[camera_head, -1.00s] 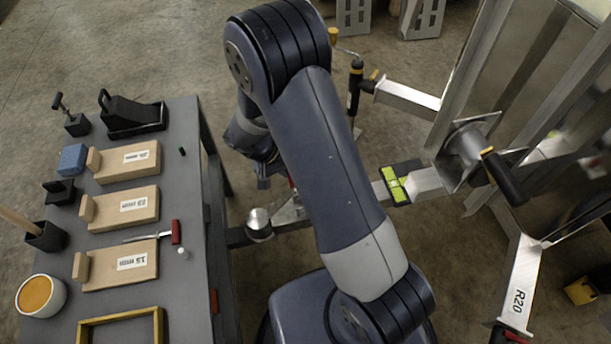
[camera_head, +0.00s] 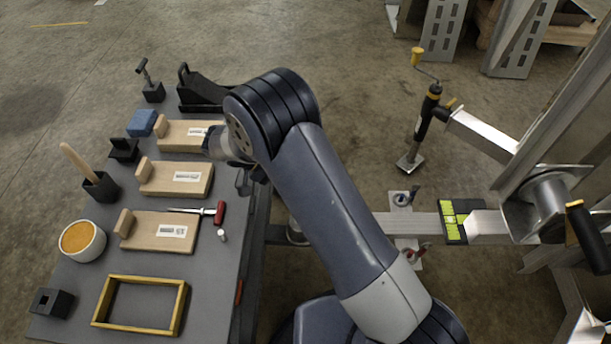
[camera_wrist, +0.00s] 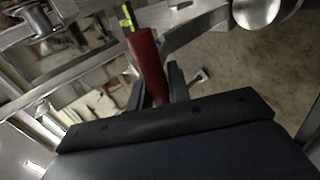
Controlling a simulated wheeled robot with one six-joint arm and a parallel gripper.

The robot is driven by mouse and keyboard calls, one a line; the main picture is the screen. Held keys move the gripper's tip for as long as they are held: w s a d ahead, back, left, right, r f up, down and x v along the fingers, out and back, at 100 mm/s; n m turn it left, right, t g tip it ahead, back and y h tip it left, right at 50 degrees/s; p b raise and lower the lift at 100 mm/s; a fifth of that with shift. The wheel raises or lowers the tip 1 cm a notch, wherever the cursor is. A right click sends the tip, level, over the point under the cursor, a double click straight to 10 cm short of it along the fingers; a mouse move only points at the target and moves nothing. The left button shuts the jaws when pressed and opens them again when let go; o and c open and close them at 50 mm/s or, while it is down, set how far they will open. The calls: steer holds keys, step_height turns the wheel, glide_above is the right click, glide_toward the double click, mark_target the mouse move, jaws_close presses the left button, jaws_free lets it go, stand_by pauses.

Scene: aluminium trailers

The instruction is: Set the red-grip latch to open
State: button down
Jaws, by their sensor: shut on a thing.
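The red grip (camera_wrist: 149,65) stands between the two dark fingers of my gripper (camera_wrist: 157,92) in the wrist view. My gripper is shut on it. The lower end of the grip is hidden by the gripper body, and I cannot tell which way the latch is set. In the head view, a dark part of my gripper (camera_head: 246,182) shows beside the bench edge. Its fingertips and the held grip are hidden there behind my own arm.
A bench (camera_head: 205,275) with wooden blocks and tools stands at left. A jack (camera_head: 427,115) stands behind.

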steer(key=shift+w+a+r, duration=0.15)
steer(key=shift+a+r, duration=0.15)
steer(key=shift+a, duration=0.1)
steer(key=c, duration=1.6)
jaws_free()
steer(key=shift+o, duration=1.4)
steer(key=shift+f, duration=0.2)
steer(key=p+v, duration=0.1)
steer(key=v, duration=0.9)
steer(key=shift+a+r, duration=0.25)
steer(key=shift+a, duration=0.05)
steer(key=b+x, duration=0.1)
steer(key=x, duration=0.9)
steer(key=shift+d+f, duration=0.3)
steer(key=shift+d, duration=0.35)
